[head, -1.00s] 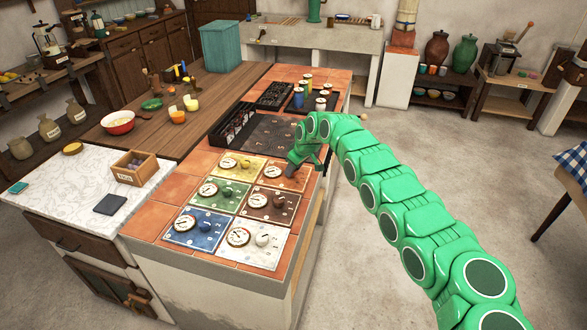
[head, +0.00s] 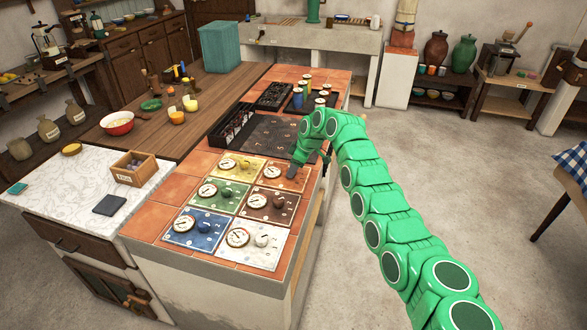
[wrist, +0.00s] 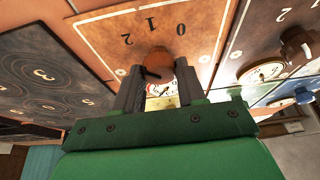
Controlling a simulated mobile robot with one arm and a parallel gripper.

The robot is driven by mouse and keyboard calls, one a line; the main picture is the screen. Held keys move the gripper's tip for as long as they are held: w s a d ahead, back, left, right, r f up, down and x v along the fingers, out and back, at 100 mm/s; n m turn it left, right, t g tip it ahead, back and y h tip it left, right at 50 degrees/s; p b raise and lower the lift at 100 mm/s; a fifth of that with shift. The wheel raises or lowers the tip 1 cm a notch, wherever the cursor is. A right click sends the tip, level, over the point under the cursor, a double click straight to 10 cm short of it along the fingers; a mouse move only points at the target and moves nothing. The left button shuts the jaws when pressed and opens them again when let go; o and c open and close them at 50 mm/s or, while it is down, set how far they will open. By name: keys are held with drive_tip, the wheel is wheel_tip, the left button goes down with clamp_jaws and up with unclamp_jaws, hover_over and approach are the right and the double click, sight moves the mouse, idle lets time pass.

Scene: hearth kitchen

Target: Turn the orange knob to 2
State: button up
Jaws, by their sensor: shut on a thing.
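The orange plate (head: 283,184) is at the far right of the knob plates in the head view; my gripper partly covers it. In the wrist view the orange plate (wrist: 95,30) shows the marks 0, 1 and 2, upside down. The round orange knob (wrist: 159,61) sits between my two fingers. My gripper (head: 293,170) reaches down over the plate from behind; in the wrist view my gripper (wrist: 160,84) is shut on the knob, a finger on each side. Which mark the knob points to, I cannot tell. A dial shows behind the fingers.
Yellow (head: 239,167), green (head: 220,196), brown (head: 269,206), blue (head: 195,229) and white (head: 252,245) plates, with their own knobs and dials, lie close by. A dark hob (head: 268,137) lies behind. The floor right of the counter is clear.

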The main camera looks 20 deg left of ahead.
idle(0.4)
drive_tip(key=o, duration=1)
drive_tip(key=shift+o, duration=0.2)
drive_tip(key=shift+r, duration=0.1)
drive_tip(key=v, duration=0.7)
drive_tip(key=shift+d+r, duration=0.2)
drive_tip(key=shift+r, duration=0.1)
drive_tip(key=shift+d, duration=0.1)
